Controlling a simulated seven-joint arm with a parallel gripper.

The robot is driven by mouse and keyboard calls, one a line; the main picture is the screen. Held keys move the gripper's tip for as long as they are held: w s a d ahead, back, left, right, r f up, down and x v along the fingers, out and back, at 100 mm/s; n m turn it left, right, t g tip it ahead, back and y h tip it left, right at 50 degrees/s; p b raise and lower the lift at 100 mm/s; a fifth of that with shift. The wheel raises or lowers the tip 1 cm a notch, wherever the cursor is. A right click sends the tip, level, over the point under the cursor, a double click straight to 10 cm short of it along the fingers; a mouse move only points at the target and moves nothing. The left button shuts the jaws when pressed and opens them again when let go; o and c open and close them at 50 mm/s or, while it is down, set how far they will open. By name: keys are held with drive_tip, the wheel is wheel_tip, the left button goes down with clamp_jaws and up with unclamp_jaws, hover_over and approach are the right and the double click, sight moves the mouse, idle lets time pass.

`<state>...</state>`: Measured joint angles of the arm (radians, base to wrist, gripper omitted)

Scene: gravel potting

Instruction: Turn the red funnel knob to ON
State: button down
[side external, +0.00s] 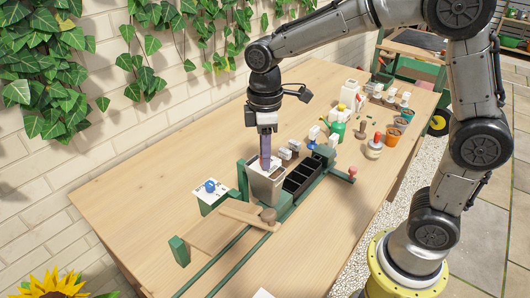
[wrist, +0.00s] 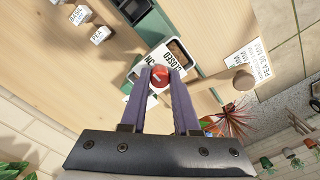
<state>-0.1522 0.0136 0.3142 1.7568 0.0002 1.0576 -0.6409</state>
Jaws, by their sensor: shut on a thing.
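The red funnel knob (wrist: 160,76) sits on a white plate with black lettering in the wrist view; the word CLOSED is readable on it. A pale line crosses the knob's face. My gripper (wrist: 160,79) points down with its two purple fingers shut on the knob, one on each side. In the side external view my gripper (side external: 265,167) is at the top of a pale, box-shaped funnel (side external: 266,188) in a green frame. The knob is mostly hidden there by the fingers. I cannot tell exactly which label the knob points to.
A blue knob (side external: 210,186) stands on a white card left of the funnel. Black trays (side external: 297,180) lie to its right. A wooden board with a round knob (side external: 268,214) is in front. Bottles and pots (side external: 390,137) stand further right. The table's left part is clear.

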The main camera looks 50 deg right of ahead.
drive_tip(key=shift+r, duration=0.1)
idle(0.3)
drive_tip(key=c, duration=0.6)
unclamp_jaws()
drive_tip(key=shift+c, duration=0.2)
wheel_tip(320, 180, up, 14)
